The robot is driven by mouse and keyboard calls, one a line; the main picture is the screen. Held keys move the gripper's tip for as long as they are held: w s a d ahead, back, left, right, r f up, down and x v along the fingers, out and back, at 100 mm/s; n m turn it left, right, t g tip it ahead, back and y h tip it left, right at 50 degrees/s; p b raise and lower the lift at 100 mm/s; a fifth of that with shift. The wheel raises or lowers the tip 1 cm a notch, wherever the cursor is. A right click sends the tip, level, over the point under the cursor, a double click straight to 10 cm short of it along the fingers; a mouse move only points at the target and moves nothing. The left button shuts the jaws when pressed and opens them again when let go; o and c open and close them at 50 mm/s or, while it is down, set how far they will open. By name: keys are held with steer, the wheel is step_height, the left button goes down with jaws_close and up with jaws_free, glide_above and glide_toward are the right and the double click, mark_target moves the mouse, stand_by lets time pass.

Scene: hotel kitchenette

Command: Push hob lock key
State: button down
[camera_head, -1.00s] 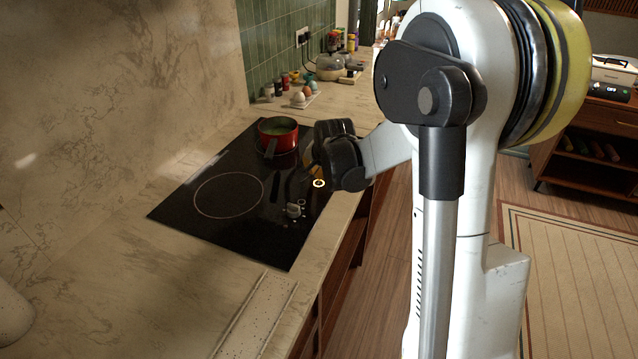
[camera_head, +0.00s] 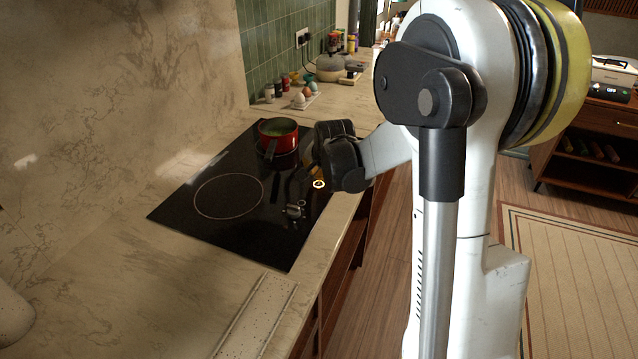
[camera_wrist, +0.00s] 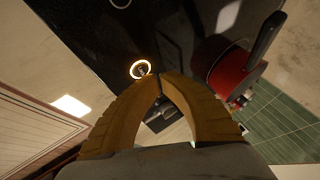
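The black hob (camera_head: 200,213) is set in the counter. A small glowing ring (camera_head: 319,184) shows near its front edge; it looks like the lit lock key, but I cannot read a symbol. It also shows in the wrist view as a bright ring (camera_wrist: 141,69). My gripper (camera_wrist: 160,77) has its two orange fingers together at the tips, with nothing between them. The tips appear just beside the ring in the wrist view; I cannot tell whether they touch the glass. In the head view, my wrist partly hides the fingers.
A red pot (camera_head: 277,137) stands on the far part of the hob, close to my gripper. A knob (camera_head: 295,210) is on the hob nearer the camera. Eggs (camera_head: 300,100) and small jars stand on the counter beyond. The near burner is bare.

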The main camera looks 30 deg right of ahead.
mark_target(317, 181)
steer(key=shift+f, duration=0.1)
steer(key=shift+f+b, duration=0.35)
steer(key=shift+f, duration=0.05)
steer(key=shift+f, duration=0.15)
stand_by(0.4)
steer(key=shift+r+p, duration=0.35)
steer(key=shift+r, duration=0.3)
steer(key=shift+r, duration=0.1)
steer(key=shift+r+p, duration=2.2)
steer(key=shift+r, duration=0.75)
